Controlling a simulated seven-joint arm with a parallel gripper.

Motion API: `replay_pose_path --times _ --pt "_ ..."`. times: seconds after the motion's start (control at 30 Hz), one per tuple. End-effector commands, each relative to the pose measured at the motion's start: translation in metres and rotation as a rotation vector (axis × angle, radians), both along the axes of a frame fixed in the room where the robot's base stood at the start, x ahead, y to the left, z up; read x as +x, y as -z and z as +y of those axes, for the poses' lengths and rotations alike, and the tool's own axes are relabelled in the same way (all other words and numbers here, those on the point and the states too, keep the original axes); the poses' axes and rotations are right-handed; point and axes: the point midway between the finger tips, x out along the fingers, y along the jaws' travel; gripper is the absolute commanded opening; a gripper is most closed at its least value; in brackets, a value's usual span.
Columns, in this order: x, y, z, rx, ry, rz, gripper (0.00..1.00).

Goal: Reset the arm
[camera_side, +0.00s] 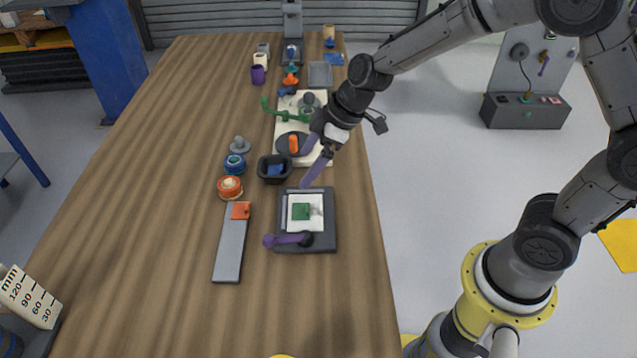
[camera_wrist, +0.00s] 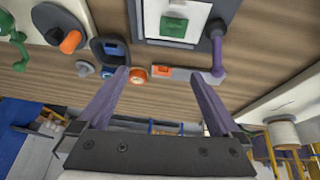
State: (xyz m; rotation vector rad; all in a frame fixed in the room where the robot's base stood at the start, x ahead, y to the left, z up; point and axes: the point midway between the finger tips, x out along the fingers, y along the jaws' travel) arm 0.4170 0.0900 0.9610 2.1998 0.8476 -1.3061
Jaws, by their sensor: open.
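My gripper (camera_side: 312,162) is open and empty, with two purple fingers spread apart. In the side view it hangs over the right part of the wooden table, near the white board and the dark square plate. The wrist view shows both fingers of my gripper (camera_wrist: 160,95) with nothing between them.
A dark square plate (camera_side: 327,243) bears a white panel with a green block (camera_side: 301,211) and a purple lever (camera_side: 285,239). A grey bar (camera_side: 230,250), an orange-topped roller (camera_side: 230,188) and a dark bin (camera_side: 273,178) stand nearby.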

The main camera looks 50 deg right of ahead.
Motion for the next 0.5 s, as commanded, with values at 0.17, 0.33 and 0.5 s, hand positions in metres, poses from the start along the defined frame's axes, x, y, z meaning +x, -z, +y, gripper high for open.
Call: replay_pose_path --times 0.17,0.33,0.5 --pt "-0.034 -0.112 -0.02 -0.014 0.03 -0.176 1.0" --pt "-0.122 -0.17 -0.045 0.0 0.191 -0.21 1.0" --pt "-0.207 -0.166 -0.071 0.022 0.441 -0.161 1.0"
